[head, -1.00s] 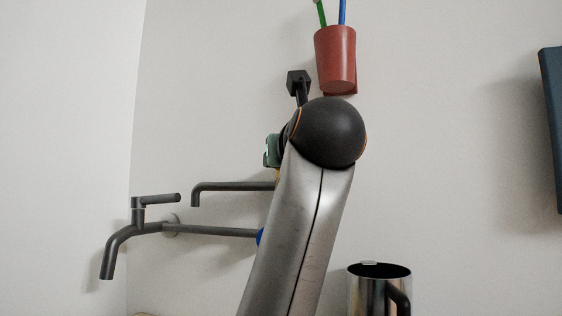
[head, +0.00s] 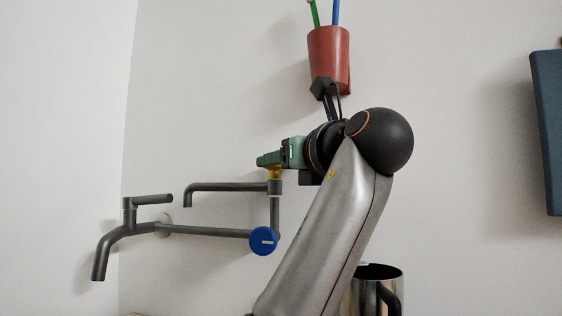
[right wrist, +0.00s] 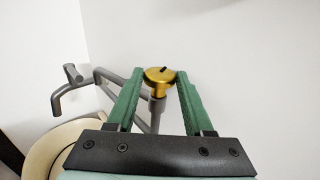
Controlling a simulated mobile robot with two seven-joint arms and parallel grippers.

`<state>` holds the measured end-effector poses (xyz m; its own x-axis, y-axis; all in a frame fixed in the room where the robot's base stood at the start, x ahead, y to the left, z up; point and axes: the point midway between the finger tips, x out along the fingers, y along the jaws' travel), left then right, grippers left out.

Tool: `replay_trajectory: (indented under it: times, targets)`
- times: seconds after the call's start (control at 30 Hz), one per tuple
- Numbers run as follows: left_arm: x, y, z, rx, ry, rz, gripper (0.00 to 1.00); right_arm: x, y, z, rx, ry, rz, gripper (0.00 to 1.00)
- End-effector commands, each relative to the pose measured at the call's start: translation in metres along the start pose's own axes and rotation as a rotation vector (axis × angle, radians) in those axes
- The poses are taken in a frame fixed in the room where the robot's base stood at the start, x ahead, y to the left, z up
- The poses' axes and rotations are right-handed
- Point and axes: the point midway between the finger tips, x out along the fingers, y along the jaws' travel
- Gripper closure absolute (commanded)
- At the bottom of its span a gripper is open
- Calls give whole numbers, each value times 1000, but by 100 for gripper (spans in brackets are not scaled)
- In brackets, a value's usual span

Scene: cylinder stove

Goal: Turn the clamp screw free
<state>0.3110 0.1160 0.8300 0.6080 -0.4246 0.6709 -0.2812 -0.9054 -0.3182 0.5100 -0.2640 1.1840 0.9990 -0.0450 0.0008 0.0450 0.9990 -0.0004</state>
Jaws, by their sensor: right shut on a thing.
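The brass-yellow clamp screw (head: 275,173) sits on top of the upright joint of a dark grey folding wall tap (head: 228,187). My right gripper (head: 262,160), with green fingers, reaches it from the right in the head view and is shut on the screw. In the right wrist view, the round screw head (right wrist: 160,76) lies between the two green fingers (right wrist: 160,72). A dark slot or mark shows on its top. The fingers partly cover the screw in the head view. My left gripper is not in view.
A blue round cap (head: 263,241) is at the tap's lower joint. A red cup (head: 329,56) with green and blue sticks hangs on the wall above my right wrist. A steel jug (head: 394,274) stands behind my right forearm. A dark blue panel (head: 548,130) is at the far right.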

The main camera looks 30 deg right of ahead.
Motion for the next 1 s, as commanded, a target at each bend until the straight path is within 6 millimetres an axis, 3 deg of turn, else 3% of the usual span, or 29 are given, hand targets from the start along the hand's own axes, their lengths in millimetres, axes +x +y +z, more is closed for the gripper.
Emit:
replay_trajectory:
  times: [0.03, 0.07, 0.27, 1.0]
  targets:
    - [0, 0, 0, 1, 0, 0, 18, 0, 0, 0, 0, 2, 0, 100]
    - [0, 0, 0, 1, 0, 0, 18, 0, 0, 0, 0, 2, 0, 45]
    - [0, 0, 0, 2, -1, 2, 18, 0, 0, 0, 0, 1, -1, 22]
    - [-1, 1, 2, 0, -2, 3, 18, 0, -2, 0, 0, -2, -45, 20]
